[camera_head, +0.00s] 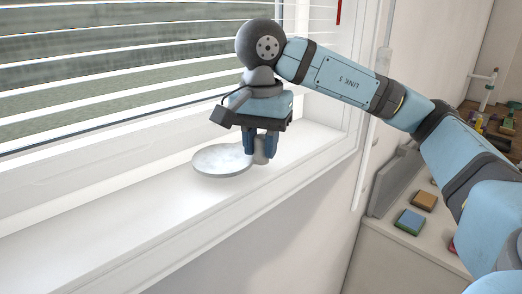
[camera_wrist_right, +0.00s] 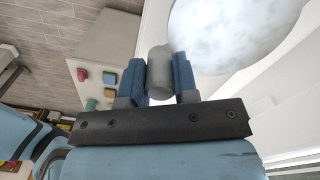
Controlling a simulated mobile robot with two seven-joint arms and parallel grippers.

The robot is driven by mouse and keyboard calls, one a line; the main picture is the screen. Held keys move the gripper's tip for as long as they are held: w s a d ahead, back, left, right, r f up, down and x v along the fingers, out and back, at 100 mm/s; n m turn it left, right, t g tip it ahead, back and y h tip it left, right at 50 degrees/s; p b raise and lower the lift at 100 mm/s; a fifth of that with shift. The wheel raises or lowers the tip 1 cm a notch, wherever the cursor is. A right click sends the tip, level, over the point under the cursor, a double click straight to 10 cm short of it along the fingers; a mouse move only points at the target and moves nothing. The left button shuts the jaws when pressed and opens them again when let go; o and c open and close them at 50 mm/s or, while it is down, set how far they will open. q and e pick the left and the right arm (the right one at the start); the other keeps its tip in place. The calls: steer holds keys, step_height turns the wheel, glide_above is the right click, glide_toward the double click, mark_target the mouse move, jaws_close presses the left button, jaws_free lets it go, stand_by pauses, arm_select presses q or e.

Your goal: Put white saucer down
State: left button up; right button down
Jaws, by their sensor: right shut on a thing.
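The white saucer (camera_head: 221,160) is a round, pale, marbled disc, lying nearly level at the window sill (camera_head: 140,215). I cannot tell whether it rests on the sill or is slightly above it. My right gripper (camera_head: 261,150) points down at the saucer's right edge. Its blue fingers are shut on a grey rounded grip piece at that edge. In the right wrist view, the grey piece sits between the fingers of the gripper (camera_wrist_right: 159,62), with the saucer (camera_wrist_right: 232,32) just beyond. The join between piece and saucer is partly hidden. My left gripper is out of view.
Window blinds (camera_head: 120,60) and the frame stand behind the sill. The sill is bare to the left of the saucer. Below at right, a white cabinet top (camera_head: 385,235) carries several coloured blocks, including a green-and-blue one (camera_head: 409,221). A cluttered wooden surface (camera_head: 505,125) is farther right.

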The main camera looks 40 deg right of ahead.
steer(key=shift+f, duration=0.8)
steer(key=shift+f+b, duration=0.25)
steer(key=shift+b, duration=0.05)
steer(key=c, duration=0.9)
jaws_free()
steer(key=shift+r, duration=0.1)
steer(key=shift+r, duration=0.1)
steer(key=shift+r+p, duration=0.25)
steer(key=shift+p, duration=0.25)
steer(key=shift+r+b, duration=0.35)
steer(key=shift+b, duration=0.05)
step_height(320, 180, up, 11)
steer(key=shift+p, duration=0.3)
